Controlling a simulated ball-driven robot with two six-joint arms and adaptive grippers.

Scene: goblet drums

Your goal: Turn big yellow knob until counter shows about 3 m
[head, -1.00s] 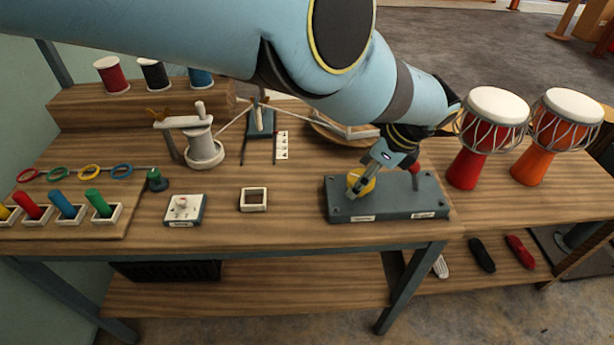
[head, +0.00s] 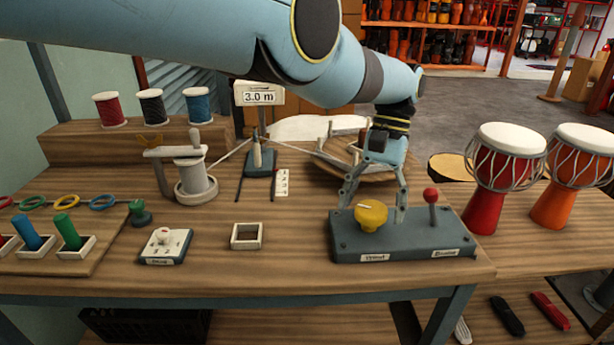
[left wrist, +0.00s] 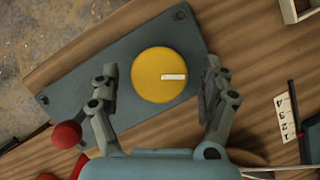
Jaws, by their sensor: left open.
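The big yellow knob (head: 370,215) sits on a grey control box (head: 400,243) at the table's front right; a white mark shows on its top. It also shows in the left wrist view (left wrist: 160,75). The counter (head: 259,95) on its stand at the back reads 3.0 m. My left gripper (head: 373,206) is open above and behind the knob. In the left wrist view its fingers (left wrist: 160,95) are spread on either side of the knob, apart from it. My right gripper is not in view.
A red-tipped lever (head: 431,200) stands on the same box, close to my left gripper. A small white frame (head: 247,237) and a switch box (head: 165,246) lie to the left. Two drums (head: 500,165) (head: 575,170) stand at right. Thread spools (head: 152,107) stand on the back shelf.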

